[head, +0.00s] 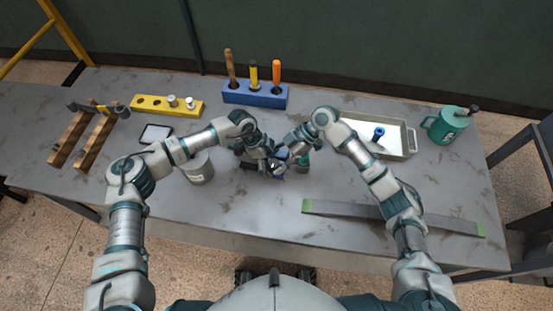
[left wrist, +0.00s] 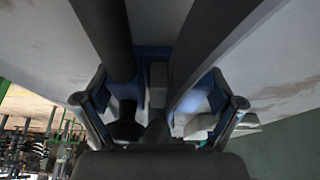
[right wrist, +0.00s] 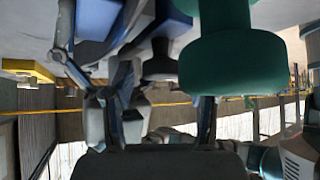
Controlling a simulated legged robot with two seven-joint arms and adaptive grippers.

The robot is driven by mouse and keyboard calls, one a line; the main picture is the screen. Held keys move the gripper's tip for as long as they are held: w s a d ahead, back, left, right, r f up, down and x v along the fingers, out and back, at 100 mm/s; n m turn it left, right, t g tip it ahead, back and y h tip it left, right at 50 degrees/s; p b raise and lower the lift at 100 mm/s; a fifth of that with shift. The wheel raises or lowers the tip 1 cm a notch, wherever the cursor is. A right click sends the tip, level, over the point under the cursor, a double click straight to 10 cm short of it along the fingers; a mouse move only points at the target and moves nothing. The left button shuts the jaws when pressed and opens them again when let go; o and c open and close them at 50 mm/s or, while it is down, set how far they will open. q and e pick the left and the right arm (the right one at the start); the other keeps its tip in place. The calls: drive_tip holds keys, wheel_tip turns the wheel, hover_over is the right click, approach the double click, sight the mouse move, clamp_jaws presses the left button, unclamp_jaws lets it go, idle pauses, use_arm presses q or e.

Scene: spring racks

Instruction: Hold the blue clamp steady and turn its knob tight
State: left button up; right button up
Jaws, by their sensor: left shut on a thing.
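The blue clamp (head: 281,153) stands near the middle of the bench, mostly hidden by my two grippers. My left gripper (head: 263,164) is shut on its body; blue and grey clamp parts (left wrist: 155,75) show between the fingers in the left wrist view. My right gripper (head: 291,160) is close to the clamp's right side. In the right wrist view its fingers are apart, and a dark knob-like end (right wrist: 160,66) hangs below a blue part near them. I cannot tell whether a finger touches it. A green round-ended thing (right wrist: 235,62) is close beside it.
A blue block holding tools (head: 255,96) and a yellow block (head: 150,103) stand at the back. A grey can (head: 197,170) is left of the clamp. A long grey bar (head: 350,215) lies in front.

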drive_tip(key=c, duration=0.8)
drive_tip(key=shift+s+m+t, duration=0.15)
drive_tip(key=shift+m+t, duration=0.55)
drive_tip(key=shift+m, duration=0.3)
drive_tip(key=shift+c, duration=0.2)
drive_tip(key=shift+m+t+y, duration=0.3)
drive_tip(key=shift+m+t, duration=0.8)
drive_tip(key=shift+m, duration=0.3)
drive_tip(key=o, duration=1.1)
drive_tip(key=shift+o, duration=0.2)
drive_tip(key=v, duration=1.2)
